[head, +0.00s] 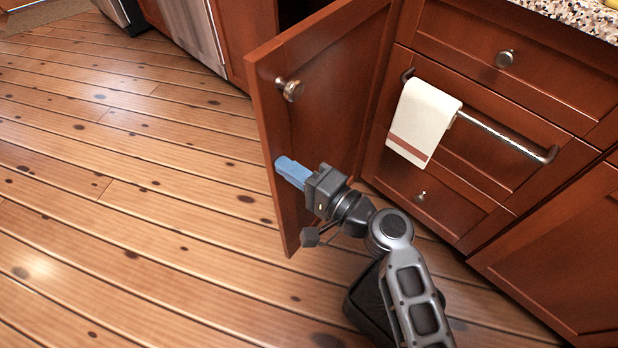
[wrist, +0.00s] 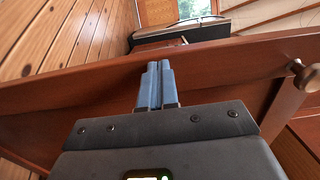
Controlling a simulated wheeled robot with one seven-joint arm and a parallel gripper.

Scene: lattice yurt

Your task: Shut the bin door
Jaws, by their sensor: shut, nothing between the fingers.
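The bin door (head: 335,110) is a red-brown cabinet door standing wide open, its round metal knob (head: 290,89) on the face toward me. A dark opening shows behind its top. My gripper (head: 283,166) is shut and empty, its blue fingers together. In the head view the fingertips lie over the free left edge of the door, below the knob. In the wrist view the blue fingers (wrist: 157,78) point across the door (wrist: 60,92) to its edge, with the knob (wrist: 306,76) at the right. I cannot tell whether they touch it.
Right of the door is a cabinet front (head: 490,120) with drawers. A white towel (head: 424,115) hangs on its long bar handle (head: 500,135). A speckled countertop (head: 585,15) is above. A metal-fronted appliance (head: 195,30) stands at the back. The wooden floor (head: 120,200) on the left is clear.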

